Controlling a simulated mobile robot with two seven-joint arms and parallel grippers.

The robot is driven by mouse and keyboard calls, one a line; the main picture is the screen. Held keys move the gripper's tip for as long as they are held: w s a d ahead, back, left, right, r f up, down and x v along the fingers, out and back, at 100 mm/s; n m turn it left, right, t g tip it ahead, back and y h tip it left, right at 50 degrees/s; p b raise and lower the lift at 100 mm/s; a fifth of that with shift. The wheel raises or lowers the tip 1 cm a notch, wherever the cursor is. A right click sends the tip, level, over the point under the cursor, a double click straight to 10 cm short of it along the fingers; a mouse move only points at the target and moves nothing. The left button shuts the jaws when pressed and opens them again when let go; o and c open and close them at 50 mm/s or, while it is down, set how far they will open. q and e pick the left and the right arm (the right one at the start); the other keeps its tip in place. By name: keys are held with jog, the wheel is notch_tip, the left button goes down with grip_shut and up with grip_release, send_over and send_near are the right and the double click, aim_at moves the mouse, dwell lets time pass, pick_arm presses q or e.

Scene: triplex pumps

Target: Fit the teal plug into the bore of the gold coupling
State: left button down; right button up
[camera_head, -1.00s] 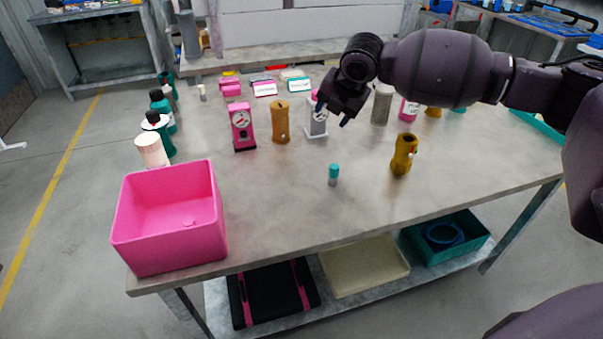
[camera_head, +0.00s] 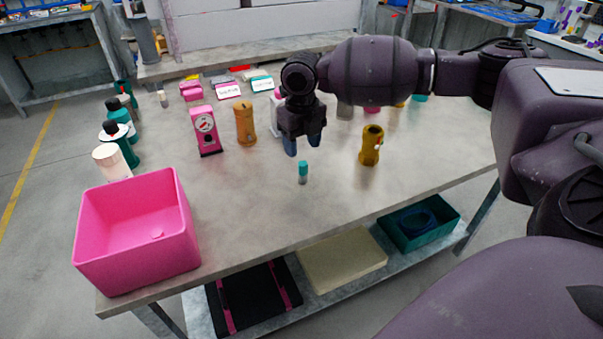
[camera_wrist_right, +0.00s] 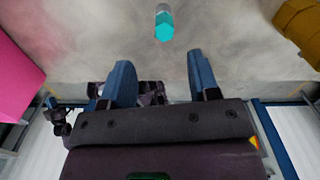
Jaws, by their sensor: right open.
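The teal plug (camera_head: 303,170) stands upright on the table, teal at the top and grey below. It also shows in the right wrist view (camera_wrist_right: 164,27), ahead of the fingertips and roughly between their lines. The gold coupling (camera_head: 371,146) stands upright to the right of the plug, with a dark bore opening at its top. In the right wrist view the coupling (camera_wrist_right: 300,25) is cut off at the upper right. My right gripper (camera_head: 304,146) is open and empty, pointing down just above and behind the plug in the head view. My left gripper is not in view.
A pink bin (camera_head: 140,235) stands at the table's front left. A pink gauge block (camera_head: 206,132) and an orange cylinder (camera_head: 245,124) stand left of my gripper. Dark-capped teal bottles (camera_head: 118,140) line the left edge. The table (camera_head: 250,205) is bare in front of the plug.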

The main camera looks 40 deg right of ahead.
aim_at(303, 164)
jog(key=shift+f, duration=1.6)
jog(key=f, duration=0.1)
jog(key=f+b, duration=0.1)
jog(key=f, duration=0.2)
jog(key=shift+w+d+f+b, duration=0.2)
jog(key=shift+d+f+b, duration=0.1)
jog(key=shift+r, duration=0.1)
jog(key=c, duration=1)
